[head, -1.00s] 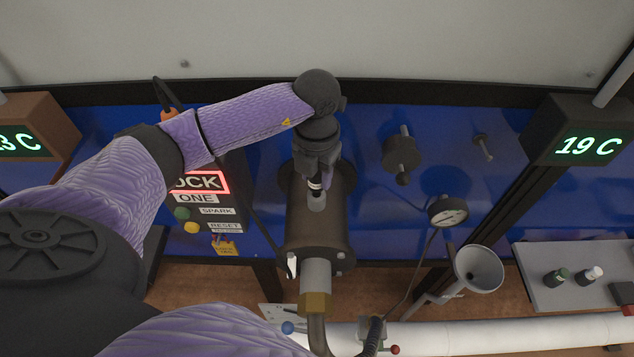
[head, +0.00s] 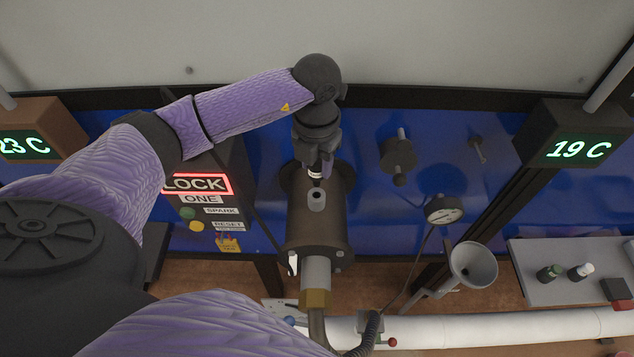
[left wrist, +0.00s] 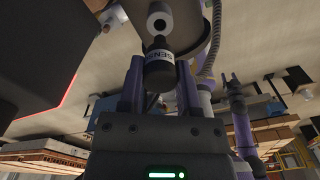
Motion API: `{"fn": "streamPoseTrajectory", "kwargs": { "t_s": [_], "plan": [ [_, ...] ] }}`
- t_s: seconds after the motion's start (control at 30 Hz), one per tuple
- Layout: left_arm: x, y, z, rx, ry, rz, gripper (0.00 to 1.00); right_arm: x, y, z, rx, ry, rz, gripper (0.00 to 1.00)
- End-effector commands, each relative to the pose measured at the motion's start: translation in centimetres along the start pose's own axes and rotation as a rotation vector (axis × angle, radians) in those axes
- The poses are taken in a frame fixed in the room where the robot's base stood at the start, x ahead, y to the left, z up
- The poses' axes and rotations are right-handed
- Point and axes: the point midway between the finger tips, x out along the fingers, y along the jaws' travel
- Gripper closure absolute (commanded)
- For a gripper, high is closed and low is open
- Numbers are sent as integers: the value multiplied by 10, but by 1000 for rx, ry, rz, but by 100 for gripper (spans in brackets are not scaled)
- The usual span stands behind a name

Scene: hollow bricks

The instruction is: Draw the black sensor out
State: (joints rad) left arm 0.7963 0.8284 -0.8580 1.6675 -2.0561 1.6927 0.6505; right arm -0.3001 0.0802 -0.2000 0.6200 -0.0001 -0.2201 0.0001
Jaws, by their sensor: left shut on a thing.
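My left gripper (head: 316,168) is shut on the black sensor (head: 315,176), above the dark metal cylinder (head: 318,225). In the left wrist view the sensor (left wrist: 158,66) stands between the two fingers of the gripper (left wrist: 160,74), with part of a white label on its body. The socket (head: 317,199) is a short grey tube on top of the cylinder. In the left wrist view its round open mouth (left wrist: 158,21) faces the sensor's tip, with a small gap between them.
A control box with a lit LOCK sign (head: 198,184) stands left of the cylinder. A dial gauge (head: 444,210) and a funnel (head: 473,264) are at right. A brass fitting (head: 315,298) and pipe are below. A white pipe (head: 480,332) runs along the bottom.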

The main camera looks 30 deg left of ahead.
Motion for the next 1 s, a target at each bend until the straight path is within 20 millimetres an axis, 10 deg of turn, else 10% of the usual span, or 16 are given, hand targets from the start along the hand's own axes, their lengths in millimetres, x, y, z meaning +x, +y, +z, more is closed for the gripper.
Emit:
{"fn": "streamPoseTrajectory", "kwargs": {
  "t_s": [0.57, 1.0],
  "plan": [
    [-33, -1, -2, 0, 1, 1, 100, -27, 1, -2, 0, 0, 0, 41],
    [-50, -24, -43, 2, 1, 2, 100, -58, 1, -6, 0, 1, 0, 41]
  ]
}}
